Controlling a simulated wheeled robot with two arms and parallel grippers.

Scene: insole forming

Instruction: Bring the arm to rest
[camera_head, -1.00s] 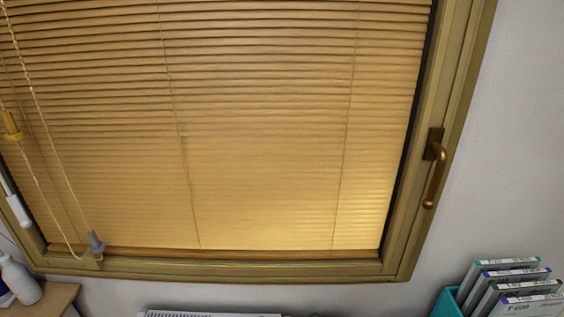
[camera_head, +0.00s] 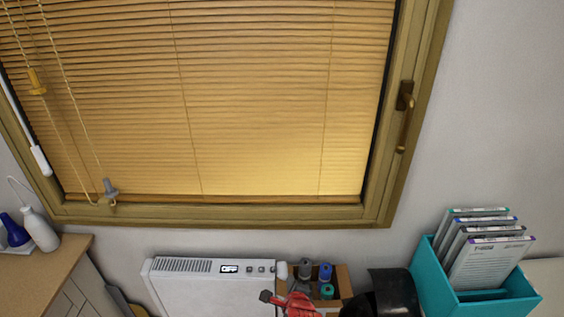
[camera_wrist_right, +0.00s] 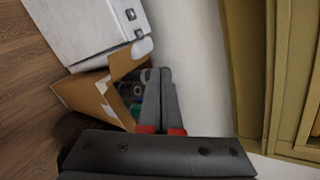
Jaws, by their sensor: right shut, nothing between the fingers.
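My right gripper (camera_head: 270,298), red with dark fingers, shows at the bottom edge of the head view, in front of the white appliance and the cardboard box. In the right wrist view its two dark grey fingers (camera_wrist_right: 158,72) lie together with nothing between them, red at their bases. Beyond the fingertips are the open cardboard box and the pale wall. My left gripper does not show.
A white appliance (camera_head: 205,290) with a display reading OFF stands below the blinded window (camera_head: 240,120). The cardboard box (camera_head: 343,282) beside it holds several bottle-like items. A teal file holder (camera_head: 430,280) is at right. A wooden-topped cabinet (camera_head: 50,262) stands at left.

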